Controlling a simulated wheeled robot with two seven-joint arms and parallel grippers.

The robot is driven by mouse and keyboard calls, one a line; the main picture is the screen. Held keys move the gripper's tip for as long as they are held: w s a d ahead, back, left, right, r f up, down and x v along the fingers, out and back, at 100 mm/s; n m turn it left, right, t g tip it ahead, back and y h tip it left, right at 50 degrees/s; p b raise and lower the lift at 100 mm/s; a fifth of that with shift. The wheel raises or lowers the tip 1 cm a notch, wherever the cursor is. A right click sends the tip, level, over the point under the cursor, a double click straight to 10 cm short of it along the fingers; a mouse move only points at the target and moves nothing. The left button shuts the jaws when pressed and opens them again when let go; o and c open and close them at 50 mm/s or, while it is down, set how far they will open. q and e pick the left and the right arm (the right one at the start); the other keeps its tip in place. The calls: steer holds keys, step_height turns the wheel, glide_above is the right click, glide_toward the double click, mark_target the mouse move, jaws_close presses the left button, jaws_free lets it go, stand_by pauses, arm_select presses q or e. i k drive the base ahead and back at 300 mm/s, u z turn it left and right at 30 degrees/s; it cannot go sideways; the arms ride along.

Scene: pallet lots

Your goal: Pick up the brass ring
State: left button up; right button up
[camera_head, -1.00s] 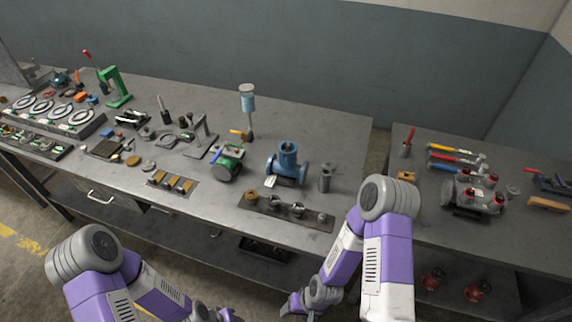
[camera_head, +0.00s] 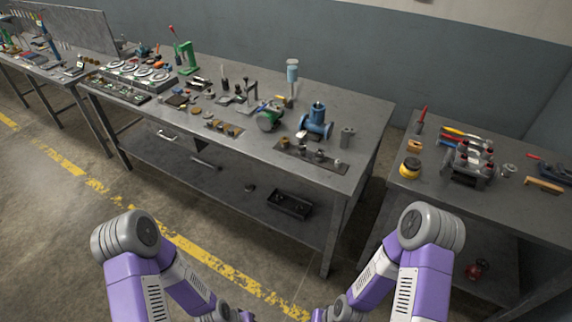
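I cannot single out the brass ring with certainty at this size. A small brass-coloured round piece (camera_head: 196,110) lies on the middle bench (camera_head: 352,112), left of the green pump. Another brass-coloured piece (camera_head: 285,141) sits at the left end of a dark plate (camera_head: 311,155) near the bench's front edge. My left gripper (camera_head: 246,316) and my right gripper (camera_head: 319,314) are only partly in view at the bottom edge, over the floor and away from the bench. Their fingers are too cut off to tell open from shut.
A green pump (camera_head: 270,116), a blue valve body (camera_head: 317,122) and a grey cylinder (camera_head: 347,136) stand on the middle bench. A right bench (camera_head: 520,197) holds tools and a grey manifold (camera_head: 468,161). A dark bin (camera_head: 289,204) is on the lower shelf. Floor before the benches is clear.

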mark_target(284, 142)
steer(key=u, duration=0.9)
steer(key=i, duration=1.35)
steer(key=z, duration=0.3)
